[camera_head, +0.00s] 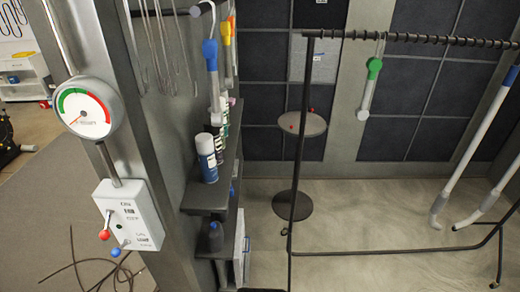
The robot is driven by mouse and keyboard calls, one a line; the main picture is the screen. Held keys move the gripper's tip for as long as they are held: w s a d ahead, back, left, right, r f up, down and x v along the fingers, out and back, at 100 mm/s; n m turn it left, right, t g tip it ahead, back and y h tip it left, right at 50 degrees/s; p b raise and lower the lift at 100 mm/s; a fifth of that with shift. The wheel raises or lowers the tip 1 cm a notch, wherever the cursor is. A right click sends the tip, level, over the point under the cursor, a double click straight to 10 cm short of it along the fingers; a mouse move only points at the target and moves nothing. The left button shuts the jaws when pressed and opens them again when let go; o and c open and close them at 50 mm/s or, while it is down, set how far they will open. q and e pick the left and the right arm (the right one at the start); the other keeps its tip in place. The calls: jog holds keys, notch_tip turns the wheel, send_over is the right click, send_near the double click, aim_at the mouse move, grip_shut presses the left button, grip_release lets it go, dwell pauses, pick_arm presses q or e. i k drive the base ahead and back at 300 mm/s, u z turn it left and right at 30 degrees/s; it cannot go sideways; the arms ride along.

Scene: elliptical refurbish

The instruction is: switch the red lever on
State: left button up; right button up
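A white switch box (140,222) is fixed to a grey metal post at the left, with small lettering that seems to read ON and OFF. The red lever, with a round red knob (104,235), sticks out from the lower left of the box. A second lever with a blue knob (115,252) sits just below and to its right. The red knob hangs low beside the box, but I cannot tell which position it is set to. Neither of my grippers is in view, and nothing touches the levers.
A round pressure gauge (84,112) sits above the box on a pipe. Dark shelves with a blue spray can (206,158) stand right of the post. A black clothes rack (300,130) and blue-and-white poles (470,150) stand further right. Cables (85,268) lie on the floor below.

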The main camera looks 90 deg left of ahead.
aim_at(105, 235)
jog(key=i, duration=1.05)
jog(key=u, duration=3.95)
